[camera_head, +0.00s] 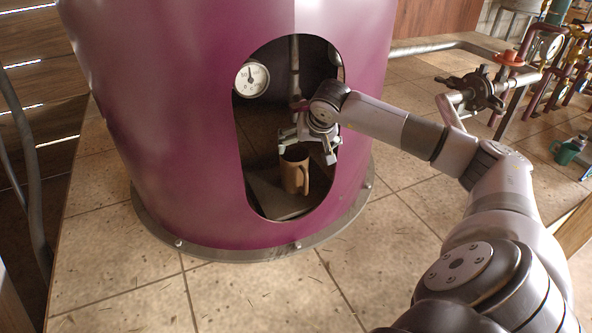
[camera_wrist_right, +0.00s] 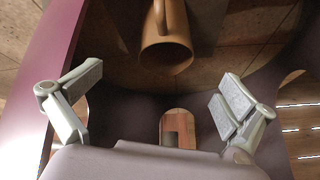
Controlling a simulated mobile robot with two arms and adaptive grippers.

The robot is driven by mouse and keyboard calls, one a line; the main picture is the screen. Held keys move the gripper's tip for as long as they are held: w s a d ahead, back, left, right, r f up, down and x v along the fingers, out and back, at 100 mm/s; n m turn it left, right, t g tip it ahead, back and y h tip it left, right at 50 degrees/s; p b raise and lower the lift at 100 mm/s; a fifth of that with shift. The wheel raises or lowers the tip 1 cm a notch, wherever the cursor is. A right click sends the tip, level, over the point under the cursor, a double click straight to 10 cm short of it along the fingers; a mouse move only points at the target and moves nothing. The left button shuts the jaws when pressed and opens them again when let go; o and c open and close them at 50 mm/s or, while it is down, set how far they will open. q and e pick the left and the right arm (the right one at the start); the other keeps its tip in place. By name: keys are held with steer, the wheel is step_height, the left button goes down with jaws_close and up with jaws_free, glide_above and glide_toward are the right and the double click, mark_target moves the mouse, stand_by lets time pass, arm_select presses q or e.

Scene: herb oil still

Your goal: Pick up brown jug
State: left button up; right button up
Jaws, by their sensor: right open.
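The brown jug (camera_head: 294,174) stands upright inside the oval opening of the purple still (camera_head: 190,110), its handle on the right side. My right gripper (camera_head: 308,152) reaches through the opening and hangs above and close to the jug. In the right wrist view the jug (camera_wrist_right: 167,48) is at the top centre, beyond the fingers, with its open mouth towards the camera. My right gripper (camera_wrist_right: 160,80) is spread wide there, with nothing between its fingers. My left gripper is out of view.
A round gauge (camera_head: 252,79) sits at the opening's upper left. Pipes and a valve (camera_head: 482,90) stand at the right. A green mug (camera_head: 566,152) is at the far right. The tiled floor in front is clear.

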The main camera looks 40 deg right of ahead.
mark_target(295, 165)
steer(key=x, duration=1.4)
steer(key=shift+w+a+f, duration=0.2)
steer(key=shift+w+a, duration=0.1)
steer(key=shift+a, duration=0.05)
steer(key=shift+s+a, duration=0.1)
steer(key=c, duration=1.6)
steer(key=shift+c, duration=0.9)
steer(key=shift+r+p, duration=0.15)
steer(key=shift+p, duration=0.15)
